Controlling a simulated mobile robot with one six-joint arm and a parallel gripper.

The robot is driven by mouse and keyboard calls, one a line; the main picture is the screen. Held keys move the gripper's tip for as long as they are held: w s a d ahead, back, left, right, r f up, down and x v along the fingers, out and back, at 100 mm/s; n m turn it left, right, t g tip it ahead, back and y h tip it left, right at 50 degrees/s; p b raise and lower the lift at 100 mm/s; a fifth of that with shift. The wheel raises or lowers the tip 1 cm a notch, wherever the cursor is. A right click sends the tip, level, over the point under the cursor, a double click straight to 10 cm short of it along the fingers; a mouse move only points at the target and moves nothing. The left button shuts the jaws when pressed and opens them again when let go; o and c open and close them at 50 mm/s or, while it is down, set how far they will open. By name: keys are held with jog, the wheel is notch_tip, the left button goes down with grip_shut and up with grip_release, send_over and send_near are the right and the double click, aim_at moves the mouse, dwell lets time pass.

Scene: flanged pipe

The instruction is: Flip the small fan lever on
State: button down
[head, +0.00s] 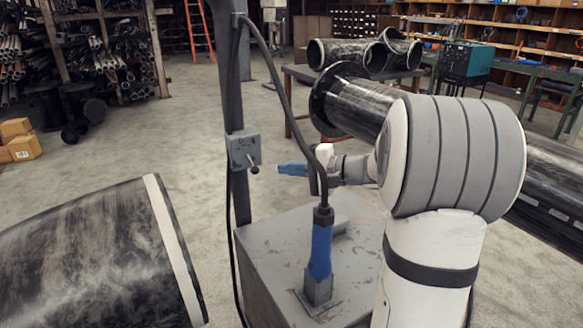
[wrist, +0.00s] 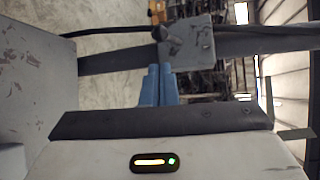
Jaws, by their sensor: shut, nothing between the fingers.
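A small grey switch box (head: 243,149) is fixed to the upright post in the head view. A short lever with a dark knob (head: 254,170) sticks out from its lower right, tilted downward. My gripper (head: 280,169) is to the right of the knob, with its blue fingers pointing at it and a small gap showing between. In the wrist view, the box (wrist: 190,40) is just beyond the fingers (wrist: 159,68), and the dark lever (wrist: 160,34) lies almost straight ahead of the tips. The fingers are together and empty. I cannot tell whether they touch the lever in the wrist view.
A grey cabinet (head: 262,256) stands below my arm, with a blue-handled tool (head: 320,252) upright on it. A thick black cable loops from the post (head: 237,90) to that tool, passing near my gripper. Large dark pipes (head: 95,262) lie at left and right.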

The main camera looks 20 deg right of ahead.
aim_at(251, 164)
jog(key=x, duration=0.6)
jog(key=shift+w+a+p, duration=0.1)
jog(key=shift+a+p, duration=0.05)
jog(key=shift+p, duration=0.25)
